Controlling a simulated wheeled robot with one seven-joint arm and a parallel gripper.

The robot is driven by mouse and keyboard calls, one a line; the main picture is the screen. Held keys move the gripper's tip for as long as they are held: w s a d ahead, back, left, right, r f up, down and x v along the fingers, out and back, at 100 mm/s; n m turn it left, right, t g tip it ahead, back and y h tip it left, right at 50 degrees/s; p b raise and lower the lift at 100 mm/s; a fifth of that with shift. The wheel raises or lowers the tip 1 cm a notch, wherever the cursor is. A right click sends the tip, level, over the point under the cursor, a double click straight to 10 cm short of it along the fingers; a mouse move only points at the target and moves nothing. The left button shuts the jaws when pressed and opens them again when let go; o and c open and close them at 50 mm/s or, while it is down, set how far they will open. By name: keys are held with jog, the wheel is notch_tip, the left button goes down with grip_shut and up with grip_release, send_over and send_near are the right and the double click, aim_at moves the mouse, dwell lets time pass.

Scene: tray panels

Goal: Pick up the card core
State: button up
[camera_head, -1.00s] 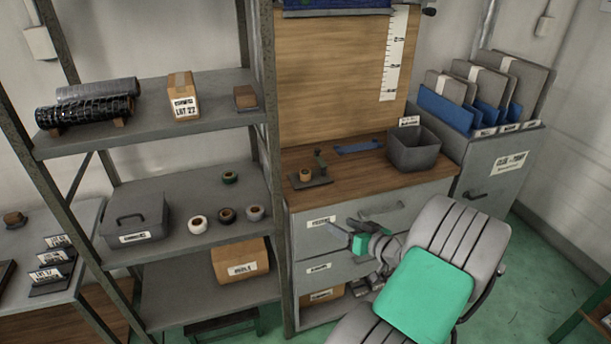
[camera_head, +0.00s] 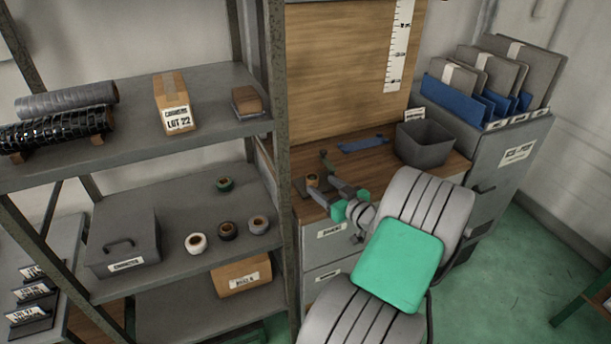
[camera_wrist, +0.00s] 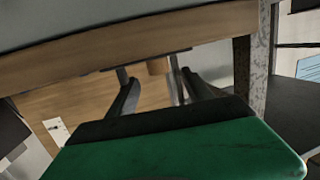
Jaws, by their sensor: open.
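The card core (camera_head: 312,180) is a small brown cylinder on a dark plate with a green upright beside it, near the left end of the wooden bench top. My gripper (camera_head: 319,187) is open just in front of it, its two grey fingers pointing toward it over the bench's front edge. In the wrist view, which appears upside down, a brown cylinder that looks like the core (camera_wrist: 157,67) shows beyond the fingers, between their tips (camera_wrist: 150,75). I cannot tell whether the fingers reach around it.
A shelf post (camera_head: 278,150) stands close left of the bench. A blue strip (camera_head: 362,146) and a grey bin (camera_head: 424,144) are on the bench to the right. Shelves at the left hold several tape rolls, boxes and a lidded case (camera_head: 123,240).

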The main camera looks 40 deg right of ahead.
aim_at(312, 178)
jog(key=w, duration=0.2)
jog(key=w+p, duration=0.1)
jog(key=w, duration=0.1)
jog(key=w+f, duration=0.1)
jog(key=w, duration=0.1)
jog(key=shift+w+d+p, duration=0.15)
jog(key=shift+d+p, duration=0.2)
jog(key=shift+p, duration=0.05)
jog(key=shift+c, duration=0.4)
grip_shut()
